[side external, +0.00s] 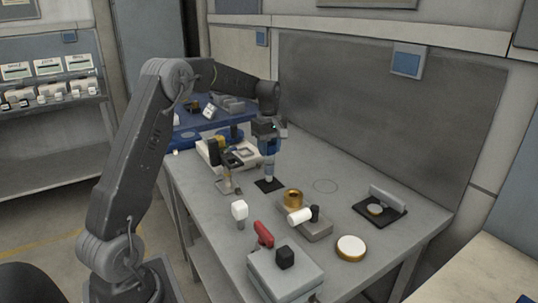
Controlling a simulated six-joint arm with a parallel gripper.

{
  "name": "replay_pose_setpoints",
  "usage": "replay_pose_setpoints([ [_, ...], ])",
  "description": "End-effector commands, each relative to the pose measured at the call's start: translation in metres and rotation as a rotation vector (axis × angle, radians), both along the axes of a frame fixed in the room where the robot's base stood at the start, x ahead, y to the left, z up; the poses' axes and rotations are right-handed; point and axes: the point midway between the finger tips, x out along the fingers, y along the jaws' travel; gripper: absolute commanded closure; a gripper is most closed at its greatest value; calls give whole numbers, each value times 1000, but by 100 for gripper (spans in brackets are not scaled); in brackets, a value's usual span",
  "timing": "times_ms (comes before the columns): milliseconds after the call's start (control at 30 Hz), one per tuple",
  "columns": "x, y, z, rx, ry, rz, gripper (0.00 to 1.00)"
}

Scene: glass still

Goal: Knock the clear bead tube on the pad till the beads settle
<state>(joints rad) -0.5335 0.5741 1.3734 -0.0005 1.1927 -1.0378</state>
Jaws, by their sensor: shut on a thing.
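My gripper (268,149) points down over the middle of the bench and is shut on the clear bead tube (269,171). The tube hangs upright below the fingers, and its upper part is hidden by them. The small black pad (265,187) lies flat on the bench directly under the tube. The tube's lower end is at or just above the pad; I cannot tell whether they touch. The beads are too small to make out.

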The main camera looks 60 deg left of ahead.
Motion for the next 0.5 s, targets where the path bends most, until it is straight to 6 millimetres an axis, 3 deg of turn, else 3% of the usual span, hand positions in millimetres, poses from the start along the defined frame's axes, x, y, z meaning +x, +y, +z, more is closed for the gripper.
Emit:
replay_pose_setpoints([
  [500,0,0,15,1,-2,0,100],
])
